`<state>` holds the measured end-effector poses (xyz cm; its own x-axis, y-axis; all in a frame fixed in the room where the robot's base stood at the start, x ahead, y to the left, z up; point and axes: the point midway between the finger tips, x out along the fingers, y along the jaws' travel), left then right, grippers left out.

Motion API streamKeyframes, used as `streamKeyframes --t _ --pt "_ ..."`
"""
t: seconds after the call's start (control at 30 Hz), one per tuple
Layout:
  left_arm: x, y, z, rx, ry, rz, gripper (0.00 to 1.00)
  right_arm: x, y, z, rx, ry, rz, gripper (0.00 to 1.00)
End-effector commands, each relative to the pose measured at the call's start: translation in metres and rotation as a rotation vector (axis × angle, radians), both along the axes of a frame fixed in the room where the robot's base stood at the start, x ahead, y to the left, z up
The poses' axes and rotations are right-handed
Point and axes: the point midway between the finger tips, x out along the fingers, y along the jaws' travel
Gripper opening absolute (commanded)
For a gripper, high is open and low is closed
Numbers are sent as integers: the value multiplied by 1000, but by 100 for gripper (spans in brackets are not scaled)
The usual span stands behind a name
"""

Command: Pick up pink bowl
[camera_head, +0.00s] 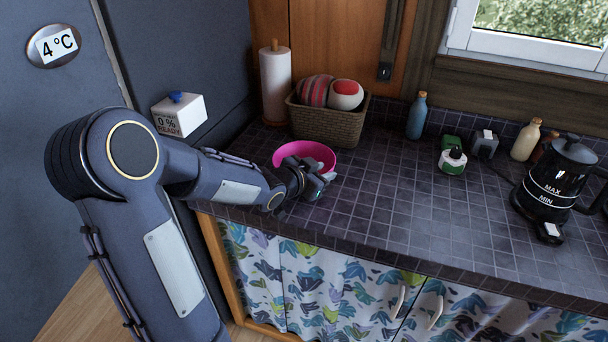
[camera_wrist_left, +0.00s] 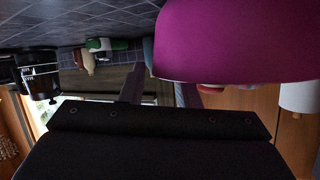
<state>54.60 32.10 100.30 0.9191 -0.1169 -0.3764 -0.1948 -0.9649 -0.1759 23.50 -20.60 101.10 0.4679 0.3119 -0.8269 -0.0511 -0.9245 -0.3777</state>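The pink bowl (camera_head: 310,152) stands on the dark tiled counter, in front of the wicker basket. In the left wrist view its magenta wall (camera_wrist_left: 240,40) fills the upper right, very close to the camera. My left gripper (camera_head: 322,182) is at the bowl's near right side in the head view, low over the counter, and covers part of the bowl. In the wrist view the two fingers of my left gripper (camera_wrist_left: 160,92) are spread apart, and the bowl's wall hides part of one finger. I cannot tell whether they touch the bowl. My right gripper is in neither view.
A wicker basket (camera_head: 328,122) with patterned balls and a paper towel roll (camera_head: 275,85) stand behind the bowl. The counter's front middle is clear.

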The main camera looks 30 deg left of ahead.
Motion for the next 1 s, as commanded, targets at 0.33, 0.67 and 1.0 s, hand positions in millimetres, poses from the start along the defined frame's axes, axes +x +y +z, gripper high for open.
streamKeyframes --t 0.33,0.67,1.0 --pt "5 -1 -2 1 1 1 24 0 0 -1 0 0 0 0" --pt "5 -1 -2 1 1 1 0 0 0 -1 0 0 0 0" --pt "5 -1 -2 1 1 1 0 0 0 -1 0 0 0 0"
